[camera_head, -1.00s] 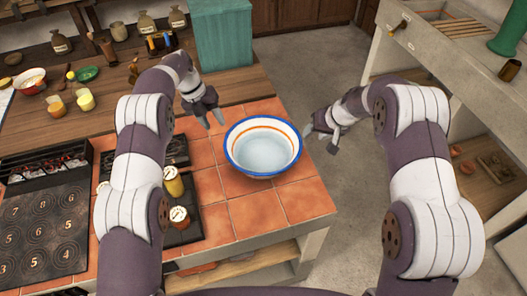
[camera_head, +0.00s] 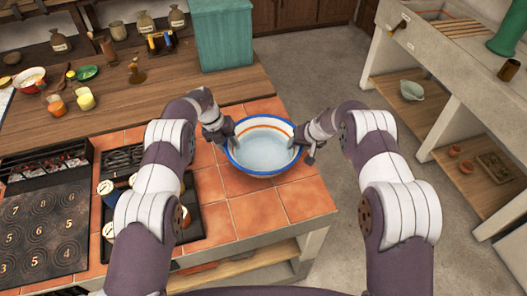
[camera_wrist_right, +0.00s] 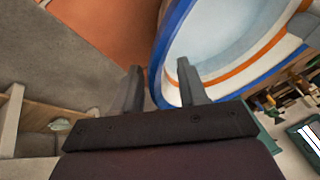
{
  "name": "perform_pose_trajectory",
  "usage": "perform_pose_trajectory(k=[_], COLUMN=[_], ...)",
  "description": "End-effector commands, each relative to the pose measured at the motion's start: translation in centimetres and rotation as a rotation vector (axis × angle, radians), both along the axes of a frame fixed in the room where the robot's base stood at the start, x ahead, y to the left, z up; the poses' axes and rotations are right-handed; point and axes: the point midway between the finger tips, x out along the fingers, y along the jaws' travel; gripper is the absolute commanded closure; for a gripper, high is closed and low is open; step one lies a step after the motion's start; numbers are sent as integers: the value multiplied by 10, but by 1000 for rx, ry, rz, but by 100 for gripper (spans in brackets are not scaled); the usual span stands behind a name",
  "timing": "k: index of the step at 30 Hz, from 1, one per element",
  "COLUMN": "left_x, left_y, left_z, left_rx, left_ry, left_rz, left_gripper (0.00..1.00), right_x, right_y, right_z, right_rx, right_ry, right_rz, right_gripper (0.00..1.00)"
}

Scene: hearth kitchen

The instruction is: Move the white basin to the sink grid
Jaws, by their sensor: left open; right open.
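The white basin (camera_head: 262,160) has a blue rim and an orange stripe inside. It sits upright on the terracotta tiled counter, near the right edge. My left gripper (camera_head: 228,138) is open at the basin's upper left rim. My right gripper (camera_head: 305,146) is open at the right rim. In the right wrist view the basin (camera_wrist_right: 225,55) fills the upper right, and the fingers of my right gripper (camera_wrist_right: 160,85) are apart, with the rim close to them; I cannot tell whether they touch it. The sink grid (camera_head: 450,16) appears to be the slatted area on the counter at upper right.
A teal box (camera_head: 222,35) stands behind the basin on the wooden counter. A stove with numbered plates (camera_head: 45,235) and several jars are at left. A floor gap (camera_head: 320,75) separates the tiled counter from the sink unit (camera_head: 432,60).

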Motion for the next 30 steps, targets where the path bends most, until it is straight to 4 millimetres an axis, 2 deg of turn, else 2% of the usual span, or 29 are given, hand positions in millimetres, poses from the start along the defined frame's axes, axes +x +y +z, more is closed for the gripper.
perform_pose_trajectory(k=[7, 8, 9, 11, 12, 30], left_x=[0, 0, 0, 0, 0, 0], left_y=[0, 0, 0, 0, -1, -3], left_z=[-1, -1, -1, -1, -1, 0], left_rx=[0, 0, 0, 0, 0, -3], left_ry=[0, 0, 0, 0, 0, -1], left_rz=[0, 0, 0, 0, 0, -3], left_gripper=[59, 65, 78, 98, 100, 100], right_x=[0, 0, 0, 0, 0, 0], right_y=[0, 0, 0, 0, 1, 3], right_z=[-1, -1, -1, -1, 0, 0], right_rx=[0, 0, 0, 0, 0, 0], right_ry=[0, 0, 0, 0, 0, 0], right_rz=[0, 0, 0, 0, 1, 7], right_gripper=[57, 64, 77, 97, 100, 100])
